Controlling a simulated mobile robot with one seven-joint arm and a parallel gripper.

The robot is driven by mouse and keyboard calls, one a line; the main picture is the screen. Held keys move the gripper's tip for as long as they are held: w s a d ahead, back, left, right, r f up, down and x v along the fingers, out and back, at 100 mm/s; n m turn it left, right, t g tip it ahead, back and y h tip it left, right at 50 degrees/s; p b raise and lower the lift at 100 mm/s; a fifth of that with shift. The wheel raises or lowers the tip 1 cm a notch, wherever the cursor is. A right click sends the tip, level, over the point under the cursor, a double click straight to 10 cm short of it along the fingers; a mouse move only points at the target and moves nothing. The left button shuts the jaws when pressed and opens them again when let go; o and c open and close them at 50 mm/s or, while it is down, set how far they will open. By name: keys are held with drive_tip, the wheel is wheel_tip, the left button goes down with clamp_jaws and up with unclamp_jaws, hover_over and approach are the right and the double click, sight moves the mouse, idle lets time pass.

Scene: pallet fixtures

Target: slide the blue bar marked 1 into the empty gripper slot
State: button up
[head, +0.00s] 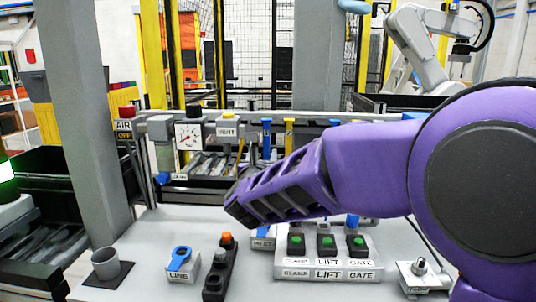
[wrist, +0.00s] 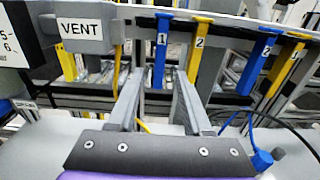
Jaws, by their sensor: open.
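The blue bar marked 1 (wrist: 161,48) hangs upright from a pale rail in the wrist view, its label near the top. It also shows as a thin blue upright in the head view (head: 266,140). My gripper (wrist: 158,78) is open and empty, its two grey fingers pointing towards the bar. In the picture the bar's lower end lies between the fingertips; I cannot tell the remaining distance. In the head view my purple arm reaches left, and the fingers are not clear. I cannot make out which opening is the empty gripper slot.
Another blue bar (wrist: 254,62) and yellow bar (wrist: 285,68) hang further right. A VENT box (wrist: 84,34) is at left. A button panel (head: 326,262) stands on the bench.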

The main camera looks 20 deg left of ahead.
sight(266, 143)
drive_tip(key=p+x, duration=0.2)
drive_tip(key=x, duration=0.4)
drive_tip(key=shift+w+f, duration=0.1)
drive_tip(key=shift+w, duration=0.1)
drive_tip(key=shift+b+x, duration=0.3)
drive_tip(key=shift+x, duration=0.8)
drive_tip(key=shift+b, duration=0.65)
drive_tip(key=shift+c, duration=0.3)
clamp_jaws()
drive_tip(key=shift+r+b, duration=0.25)
drive_tip(key=shift+b, duration=0.25)
